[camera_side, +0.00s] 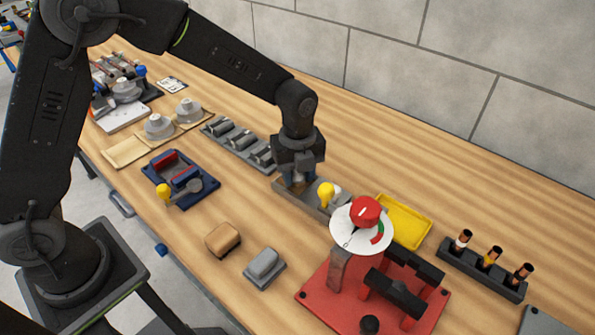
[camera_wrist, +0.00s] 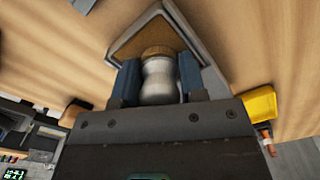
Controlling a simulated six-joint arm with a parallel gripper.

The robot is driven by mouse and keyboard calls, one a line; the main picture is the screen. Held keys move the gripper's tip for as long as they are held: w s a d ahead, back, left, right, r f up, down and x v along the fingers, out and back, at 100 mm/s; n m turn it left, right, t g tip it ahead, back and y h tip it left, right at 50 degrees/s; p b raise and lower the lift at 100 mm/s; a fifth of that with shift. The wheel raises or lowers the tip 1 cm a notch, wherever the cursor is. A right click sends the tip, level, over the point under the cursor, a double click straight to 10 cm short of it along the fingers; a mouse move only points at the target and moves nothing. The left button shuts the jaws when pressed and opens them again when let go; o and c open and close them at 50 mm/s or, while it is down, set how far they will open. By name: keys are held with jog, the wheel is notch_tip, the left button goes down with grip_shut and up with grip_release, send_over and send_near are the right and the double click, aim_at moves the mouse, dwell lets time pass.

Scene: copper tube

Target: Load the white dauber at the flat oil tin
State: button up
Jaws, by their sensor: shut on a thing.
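My gripper (camera_side: 298,184) is low over a grey strip (camera_side: 284,187) in the side view, pointing down. In the wrist view its two blue fingers (camera_wrist: 160,84) are shut on a pale, rounded piece with a tan tip, which looks like the white dauber (camera_wrist: 159,74). Just beyond the tip is a flat, grey-rimmed holder with a brown surface, probably the flat oil tin (camera_wrist: 137,38). I cannot tell whether the tip touches that surface. In the side view the fingers hide the held piece and the tin.
A yellow-knobbed piece (camera_side: 326,194) and a small pale one stand just right of my gripper. Beyond are a red fixture with a dial (camera_side: 361,228), a yellow tray (camera_side: 428,226) and a rack of copper pieces (camera_side: 480,268).

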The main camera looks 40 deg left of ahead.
jog(key=shift+r, duration=3.5)
